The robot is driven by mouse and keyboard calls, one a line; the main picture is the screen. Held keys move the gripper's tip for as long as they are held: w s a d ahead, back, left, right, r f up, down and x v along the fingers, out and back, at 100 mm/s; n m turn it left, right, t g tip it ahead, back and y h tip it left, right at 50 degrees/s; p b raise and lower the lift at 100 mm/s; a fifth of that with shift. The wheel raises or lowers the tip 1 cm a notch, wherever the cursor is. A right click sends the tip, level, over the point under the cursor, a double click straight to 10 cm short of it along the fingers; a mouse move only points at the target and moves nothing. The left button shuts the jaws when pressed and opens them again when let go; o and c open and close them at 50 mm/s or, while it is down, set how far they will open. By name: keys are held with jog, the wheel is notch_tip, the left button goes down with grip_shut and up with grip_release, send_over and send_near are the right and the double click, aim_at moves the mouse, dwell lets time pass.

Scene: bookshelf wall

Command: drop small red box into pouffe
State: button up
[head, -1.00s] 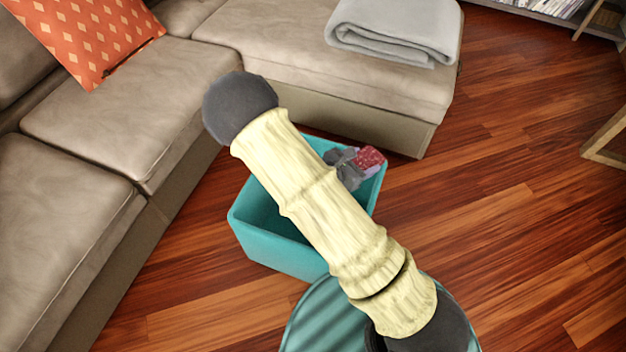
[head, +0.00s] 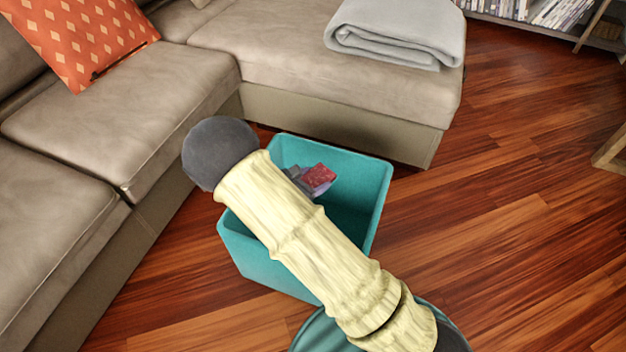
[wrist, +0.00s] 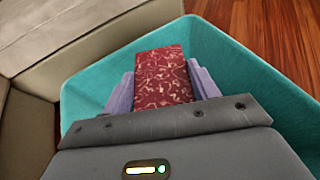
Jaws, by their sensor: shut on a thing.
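The small red box (head: 319,175) shows beyond my arm in the head view, with a patterned red face in the wrist view (wrist: 165,78). My gripper (head: 312,182) is shut on it, with a grey-purple finger on each side in the wrist view (wrist: 163,90). The teal open-topped pouffe (head: 372,205) stands on the floor, and its wall fills much of the wrist view (wrist: 235,65). The box appears over the pouffe's opening in both views. Its exact height against the rim is hard to tell. My arm hides the pouffe's left part and much of its inside.
A beige sofa (head: 150,90) runs along the left and behind the pouffe. It bears a grey folded blanket (head: 395,35) and an orange patterned cushion (head: 75,35). Wooden floor (head: 500,220) is clear on the right. A shelf with books (head: 555,12) stands at the back right.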

notch_tip(320, 180, down, 6)
jog(key=b, duration=0.5)
jog(key=o, duration=1.1)
jog(key=p+v, duration=0.7)
jog(key=v, duration=1)
jog(key=shift+a+r, duration=0.1)
jog(key=shift+r, duration=0.1)
